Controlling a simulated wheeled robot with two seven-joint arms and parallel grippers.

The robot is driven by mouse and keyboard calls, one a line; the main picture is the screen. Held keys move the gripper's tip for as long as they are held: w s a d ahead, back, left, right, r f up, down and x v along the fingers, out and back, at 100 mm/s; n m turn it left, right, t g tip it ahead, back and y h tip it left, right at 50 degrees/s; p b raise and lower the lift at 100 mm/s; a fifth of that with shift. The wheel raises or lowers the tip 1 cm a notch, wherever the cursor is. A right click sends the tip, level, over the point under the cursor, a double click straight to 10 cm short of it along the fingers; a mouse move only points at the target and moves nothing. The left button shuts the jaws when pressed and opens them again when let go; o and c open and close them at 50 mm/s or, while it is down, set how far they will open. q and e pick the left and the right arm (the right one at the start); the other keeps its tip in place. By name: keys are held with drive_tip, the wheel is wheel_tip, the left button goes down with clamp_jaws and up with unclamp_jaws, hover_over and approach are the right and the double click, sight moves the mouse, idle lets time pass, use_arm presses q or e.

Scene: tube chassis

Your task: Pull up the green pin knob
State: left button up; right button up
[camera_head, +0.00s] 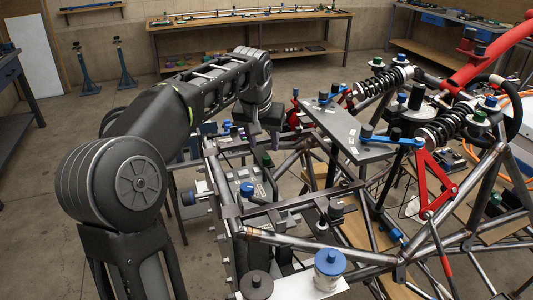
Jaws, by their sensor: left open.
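A small green knob (267,160) sits low on the left part of the tube chassis (290,240), just below my left gripper. My left gripper (263,143) points down with its fingers apart and nothing seen between them. It appears above the green knob, and I cannot tell whether they touch. Other green-topped knobs show on the right of the chassis, one by the rear shock absorber (377,61) and one by the front shock absorber (479,116). I cannot tell from the picture which one is the pin knob. My right gripper is not in view.
A dark plate (345,130) with blue-knobbed clamps lies right of my left gripper. Red links (434,185) and a red arm-like tube (490,52) stand at the right. A blue-capped fitting (330,263) rises in front. Workbenches (250,20) line the back wall.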

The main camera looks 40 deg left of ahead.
sight(266, 157)
use_arm(q)
drive_tip(key=x, duration=0.6)
drive_tip(key=shift+f+p, duration=0.15)
drive_tip(key=shift+p, duration=0.15)
clamp_jaws()
idle(1.0)
